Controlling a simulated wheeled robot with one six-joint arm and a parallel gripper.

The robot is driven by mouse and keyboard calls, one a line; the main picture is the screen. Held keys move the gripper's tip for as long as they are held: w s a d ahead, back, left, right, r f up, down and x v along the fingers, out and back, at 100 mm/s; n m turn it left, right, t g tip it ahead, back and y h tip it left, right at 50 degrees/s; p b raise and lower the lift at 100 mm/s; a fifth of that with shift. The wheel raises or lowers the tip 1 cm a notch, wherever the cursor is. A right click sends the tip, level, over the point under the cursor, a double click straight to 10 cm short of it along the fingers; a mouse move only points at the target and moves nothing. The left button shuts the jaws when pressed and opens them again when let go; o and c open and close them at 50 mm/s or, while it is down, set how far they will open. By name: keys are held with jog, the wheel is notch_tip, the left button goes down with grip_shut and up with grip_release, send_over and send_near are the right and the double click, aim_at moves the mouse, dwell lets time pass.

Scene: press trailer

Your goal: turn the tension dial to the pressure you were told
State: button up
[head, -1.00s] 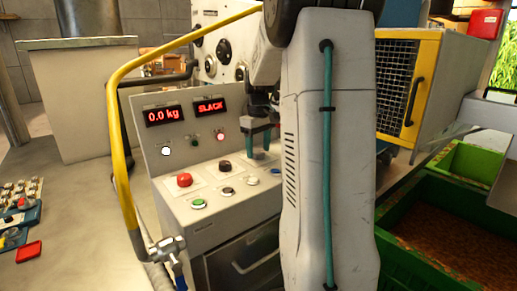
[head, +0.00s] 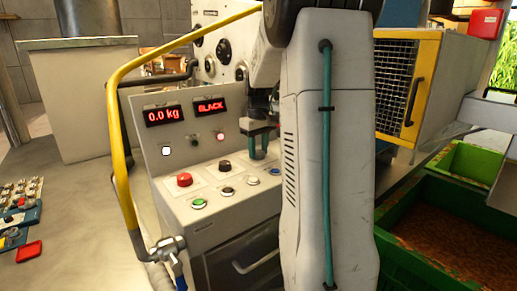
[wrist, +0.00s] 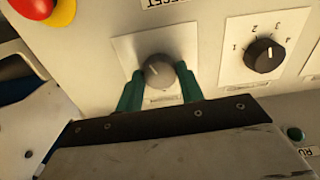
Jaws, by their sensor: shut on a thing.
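In the wrist view my gripper (wrist: 159,82) has its teal fingers on either side of a round grey knob (wrist: 157,69) on a pale square plate. It is shut on this knob. The label below the knob is partly hidden and unreadable. A black dial (wrist: 264,55) marked 1 to 4 sits to the right. I cannot tell from the labels which one is the tension dial. In the head view my gripper (head: 264,143) reaches down to the sloping panel; the knob is hidden there. The left display (head: 164,116) reads 0.0 kg; the right display (head: 211,106) appears to read SLACK.
A red and yellow button (wrist: 45,8) is at the wrist view's upper left. Red (head: 184,180), black (head: 224,166) and green (head: 199,203) controls lie on the panel. A yellow bent pipe (head: 121,140) stands in front. A green bin (head: 400,262) is at lower right.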

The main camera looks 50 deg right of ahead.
jog(key=m, duration=1.6)
jog(key=shift+m, duration=0.4)
jog(key=m, duration=0.6)
dwell(0.3)
jog(key=o, duration=1)
jog(key=shift+r, duration=0.15)
